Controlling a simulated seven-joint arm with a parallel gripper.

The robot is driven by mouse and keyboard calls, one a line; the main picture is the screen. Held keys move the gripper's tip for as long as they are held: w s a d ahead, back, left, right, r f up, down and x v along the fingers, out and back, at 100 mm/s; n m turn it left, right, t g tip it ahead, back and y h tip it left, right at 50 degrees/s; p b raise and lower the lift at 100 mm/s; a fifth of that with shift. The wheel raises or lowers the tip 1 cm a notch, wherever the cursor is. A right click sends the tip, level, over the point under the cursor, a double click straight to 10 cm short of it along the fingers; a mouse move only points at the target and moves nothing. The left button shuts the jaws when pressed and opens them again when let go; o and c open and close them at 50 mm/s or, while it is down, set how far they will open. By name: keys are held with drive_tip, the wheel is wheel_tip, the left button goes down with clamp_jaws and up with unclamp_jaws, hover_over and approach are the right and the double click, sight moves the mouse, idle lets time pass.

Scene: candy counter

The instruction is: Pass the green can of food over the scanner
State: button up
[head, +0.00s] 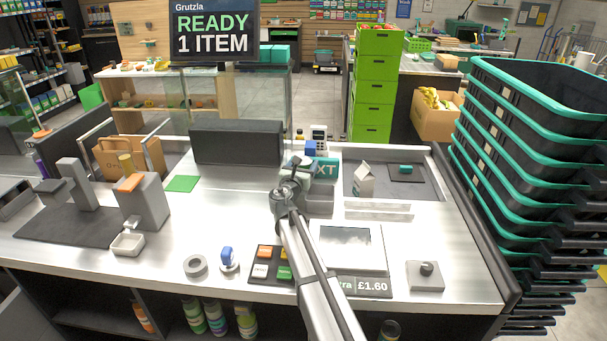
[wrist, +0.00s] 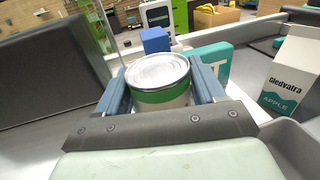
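The green can of food (wrist: 160,95) has a pale metal lid and a green band above a white lower part. In the wrist view it stands upright between the two blue-grey fingers of my gripper (wrist: 161,88), which press against its sides. Its base is hidden by the gripper, so I cannot tell whether it touches the counter. In the head view my arm reaches past the scanner to the back of the counter, and the can is not clearly visible there. The scanner's glass plate (head: 345,237) lies in the counter, right of my arm, with a £1.60 display at its front.
A teal NEXT bar (head: 326,168) and a blue box (wrist: 154,40) are close beyond my gripper. A white Gledvatra apple carton (head: 364,180) stands in the right bay. A dark panel (head: 237,142) is to the left.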

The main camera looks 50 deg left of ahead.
drive_tip(key=c, duration=0.8)
wheel_tip(320, 180, up, 9)
drive_tip(key=shift+f, duration=0.1)
drive_tip(key=shift+s+a+r, duration=0.1)
drive_tip(key=shift+s+r, duration=0.1)
drive_tip(key=shift+r, duration=0.15)
drive_tip(key=s+d+m+t+h, duration=0.1)
drive_tip(key=d+h, duration=0.3)
drive_tip(key=d, duration=0.6)
drive_tip(key=s+d+f+m+t+h, duration=0.1)
drive_tip(key=d+m+h, duration=0.3)
drive_tip(key=d, duration=0.7)
drive_tip(key=s+d+m+h, duration=0.3)
drive_tip(key=d+h, duration=0.1)
drive_tip(key=d, duration=0.7)
drive_tip(key=shift+s+d+f+t+h, duration=0.25)
drive_tip(key=shift+s+f+t+h, duration=0.05)
drive_tip(key=shift+s+f+t, duration=0.1)
